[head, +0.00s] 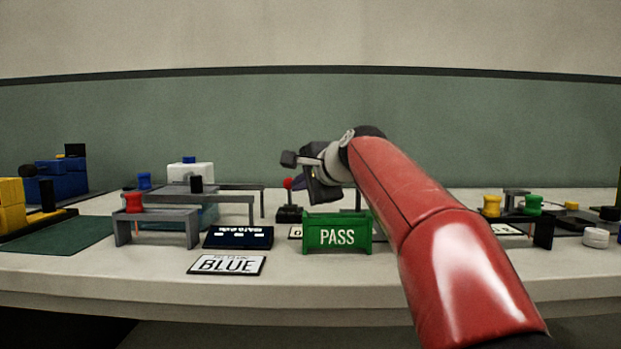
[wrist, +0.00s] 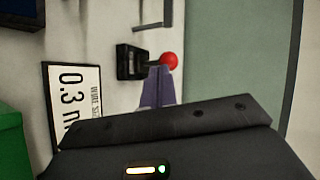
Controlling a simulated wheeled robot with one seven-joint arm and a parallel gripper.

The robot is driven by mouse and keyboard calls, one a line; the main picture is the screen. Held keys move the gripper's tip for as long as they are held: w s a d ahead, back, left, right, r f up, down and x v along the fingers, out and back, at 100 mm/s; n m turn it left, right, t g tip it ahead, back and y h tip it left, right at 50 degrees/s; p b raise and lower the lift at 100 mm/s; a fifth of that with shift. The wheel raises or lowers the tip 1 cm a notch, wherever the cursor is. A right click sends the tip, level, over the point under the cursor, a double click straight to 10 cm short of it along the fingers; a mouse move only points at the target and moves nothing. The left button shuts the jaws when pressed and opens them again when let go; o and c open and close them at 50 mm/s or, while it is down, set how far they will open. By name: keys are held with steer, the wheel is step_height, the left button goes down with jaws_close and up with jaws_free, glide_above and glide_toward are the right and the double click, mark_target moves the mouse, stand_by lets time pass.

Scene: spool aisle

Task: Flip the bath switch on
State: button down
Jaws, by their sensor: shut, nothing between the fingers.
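The switch, a black base (head: 289,214) with a lever topped by a red ball (head: 288,183), stands on the bench behind the green PASS block. I read no bath label on it. In the wrist view its base (wrist: 130,62) and red ball (wrist: 170,61) show just beyond my fingertips. My gripper (wrist: 157,70) is shut and empty, its purple-grey fingers pointing at the lever, just beside the ball. I cannot tell whether they touch. In the head view my gripper (head: 296,184) overlaps the ball's right side. Which way the lever is set is unclear.
The green PASS block (head: 337,235) stands in front. A dark panel with white lettering (head: 238,238) and a BLUE plate (head: 227,265) lie left of it. A 0.3 label (wrist: 75,105) lies near the switch. The bench front is mostly clear.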

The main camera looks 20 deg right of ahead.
steer(key=shift+w+a+f, duration=0.1)
steer(key=shift+w+f, duration=0.05)
steer(key=shift+w, duration=0.15)
steer(key=shift+p, duration=0.35)
steer(key=shift+w+r+g+p, duration=0.15)
steer(key=shift+r+g+p, duration=0.15)
steer(key=shift+p, duration=0.55)
